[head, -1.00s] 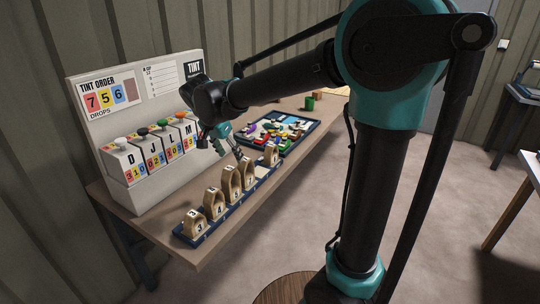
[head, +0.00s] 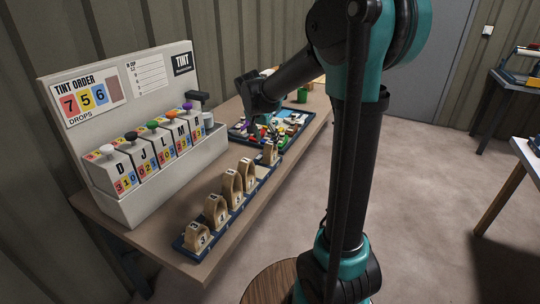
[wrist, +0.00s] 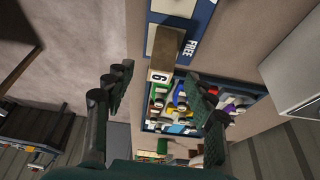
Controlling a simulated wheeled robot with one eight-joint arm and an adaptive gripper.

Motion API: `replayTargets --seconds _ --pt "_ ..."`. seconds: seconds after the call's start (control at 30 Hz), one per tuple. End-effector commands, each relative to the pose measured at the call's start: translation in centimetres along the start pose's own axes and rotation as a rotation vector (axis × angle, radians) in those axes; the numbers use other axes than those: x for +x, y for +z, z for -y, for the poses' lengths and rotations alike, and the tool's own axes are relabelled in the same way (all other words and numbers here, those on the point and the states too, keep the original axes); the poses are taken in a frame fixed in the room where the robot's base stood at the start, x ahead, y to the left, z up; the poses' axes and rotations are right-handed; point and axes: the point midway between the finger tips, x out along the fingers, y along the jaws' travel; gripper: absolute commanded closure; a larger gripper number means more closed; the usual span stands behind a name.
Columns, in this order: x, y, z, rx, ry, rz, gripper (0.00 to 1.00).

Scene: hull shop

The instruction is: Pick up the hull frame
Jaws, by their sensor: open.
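Several wooden arch-shaped hull frames with number tags, such as the front one (head: 197,235), stand upright in a row in a blue rack (head: 182,246) along the bench front. The far-end frame (head: 270,153) stands a little apart from the others. In the wrist view a frame tagged 6 (wrist: 164,48) shows from above, beside a blue and white strip marked FREE (wrist: 190,46). My gripper (wrist: 160,102) is open and empty, its fingers apart. In the head view its end is partly hidden by my arm, above the parts tray near the far-end frame.
The blue tray (head: 302,129) of small coloured parts lies behind the far-end frame. A white tint dispenser (head: 130,200) with lettered boxes stands along the wall side. A green cup (head: 302,95) stands at the bench's far end. The floor (head: 430,190) to the right is clear.

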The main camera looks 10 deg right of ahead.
Motion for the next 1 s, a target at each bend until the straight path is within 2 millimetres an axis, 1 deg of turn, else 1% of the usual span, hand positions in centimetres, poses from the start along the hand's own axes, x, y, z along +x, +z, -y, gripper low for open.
replayTargets --seconds 0.03,0.1,0.2,0.47,0.7,0.8,1.0 --pt "1.1 -0.1 0.0 0.002 0.001 0.0 0.45" --pt "2.3 0.0 0.0 0.002 0.0 0.0 0.45" --pt "3.6 0.0 0.1 0.0 0.0 0.0 0.45" --pt "5.2 0.0 0.1 0.001 0.0 0.0 0.45" --pt "8.4 -0.2 0.4 0.001 -0.001 0.0 0.45" --pt "9.3 -0.2 0.4 0.0 -0.001 0.0 0.45" --pt "9.8 -0.2 0.4 0.0 -0.001 0.0 0.45"
